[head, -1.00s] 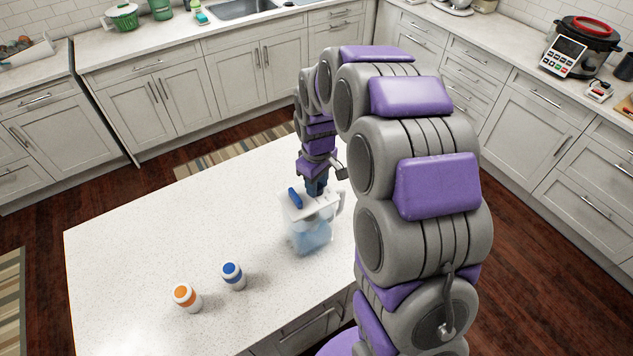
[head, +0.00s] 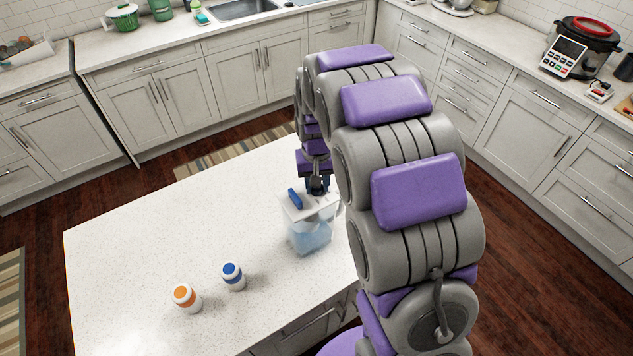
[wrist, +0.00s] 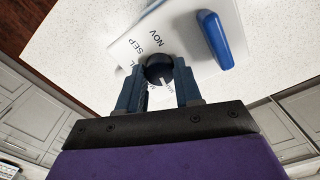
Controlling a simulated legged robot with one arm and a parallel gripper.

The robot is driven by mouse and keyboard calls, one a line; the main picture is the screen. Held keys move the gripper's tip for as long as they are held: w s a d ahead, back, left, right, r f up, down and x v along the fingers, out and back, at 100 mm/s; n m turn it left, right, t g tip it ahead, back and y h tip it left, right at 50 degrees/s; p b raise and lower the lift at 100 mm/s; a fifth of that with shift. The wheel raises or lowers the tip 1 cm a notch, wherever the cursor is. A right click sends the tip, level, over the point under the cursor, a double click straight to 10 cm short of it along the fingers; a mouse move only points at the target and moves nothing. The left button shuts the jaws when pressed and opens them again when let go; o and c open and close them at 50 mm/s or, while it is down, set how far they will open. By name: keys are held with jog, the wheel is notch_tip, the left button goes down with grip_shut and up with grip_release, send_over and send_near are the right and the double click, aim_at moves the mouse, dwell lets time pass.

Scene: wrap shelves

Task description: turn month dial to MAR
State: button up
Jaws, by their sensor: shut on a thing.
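A clear water pitcher (head: 309,236) with blue water and a white lid (head: 304,206) stands on the island counter. The lid carries a blue piece (head: 295,198), which also shows in the wrist view (wrist: 214,38). A dark round month dial (wrist: 158,68) sits on the lid, with the labels SEP and NOV readable beside it and other lettering partly hidden by my fingers. A white pointer mark on the dial faces toward my gripper, near lettering I cannot read surely. My gripper (wrist: 160,80) is shut on the dial, one finger on each side. In the head view the dial is hidden.
A white bottle with an orange cap (head: 186,297) and one with a blue cap (head: 233,276) stand on the white counter (head: 130,250), front left of the pitcher. The counter's left part is clear.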

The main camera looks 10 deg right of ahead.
jog(key=shift+m, duration=0.4)
jog(key=o, duration=1.1)
jog(key=shift+c, duration=0.2)
jog(key=shift+r, duration=0.1)
notch_tip(320, 180, up, 17)
